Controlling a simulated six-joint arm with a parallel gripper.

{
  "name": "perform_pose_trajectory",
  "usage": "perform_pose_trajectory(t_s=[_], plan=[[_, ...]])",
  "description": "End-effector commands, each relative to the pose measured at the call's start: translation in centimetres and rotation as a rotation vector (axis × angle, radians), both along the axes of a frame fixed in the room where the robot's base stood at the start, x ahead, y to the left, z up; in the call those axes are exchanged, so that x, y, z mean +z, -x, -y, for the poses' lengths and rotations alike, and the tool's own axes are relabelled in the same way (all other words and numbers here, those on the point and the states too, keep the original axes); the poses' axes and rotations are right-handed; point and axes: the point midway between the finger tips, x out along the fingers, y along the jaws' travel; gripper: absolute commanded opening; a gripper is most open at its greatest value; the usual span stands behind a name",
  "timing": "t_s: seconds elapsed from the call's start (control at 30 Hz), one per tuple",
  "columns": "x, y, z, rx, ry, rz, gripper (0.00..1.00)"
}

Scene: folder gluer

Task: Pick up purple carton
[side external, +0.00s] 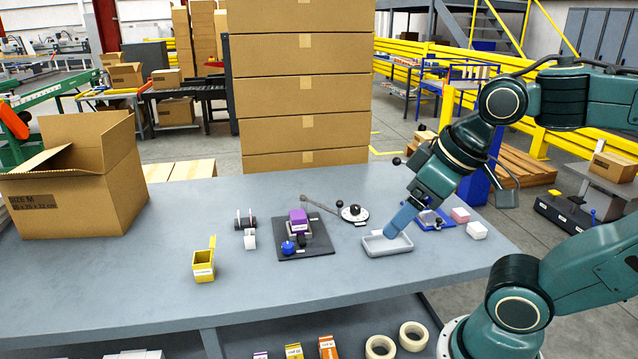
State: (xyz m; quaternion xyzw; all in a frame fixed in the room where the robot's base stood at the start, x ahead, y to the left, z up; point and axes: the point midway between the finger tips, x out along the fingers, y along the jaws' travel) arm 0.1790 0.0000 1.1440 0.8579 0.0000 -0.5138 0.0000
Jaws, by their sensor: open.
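The purple carton (298,218) stands upright on a dark fixture plate (318,250) near the middle of the table. It has a pale label on its front, and a blue ball knob (288,247) sits in front of it on the plate. My gripper (393,232) is to the right of the carton, apart from it, low over a shallow grey tray (374,245). It is open, with nothing visible between its fingers. The arm hides part of the tray, and I cannot tell whether the fingers touch it.
A round device with a lever (354,213) stands between carton and gripper. A cardboard box (80,195) occupies the left. The table front is clear.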

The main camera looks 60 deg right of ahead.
Motion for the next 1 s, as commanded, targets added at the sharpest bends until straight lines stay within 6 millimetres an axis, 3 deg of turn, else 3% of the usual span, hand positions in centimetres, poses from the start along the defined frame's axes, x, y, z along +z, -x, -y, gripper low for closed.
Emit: perform_pose_trajectory(t_s=[0.27,0.47,1.0], plan=[[0.3,-0.5,0.0,0.008,0.003,-0.003,0.76],[1.5,-2.6,0.1,0.042,0.013,-0.02,0.76],[4.3,-13.9,2.5,0.225,0.048,-0.085,0.76]])
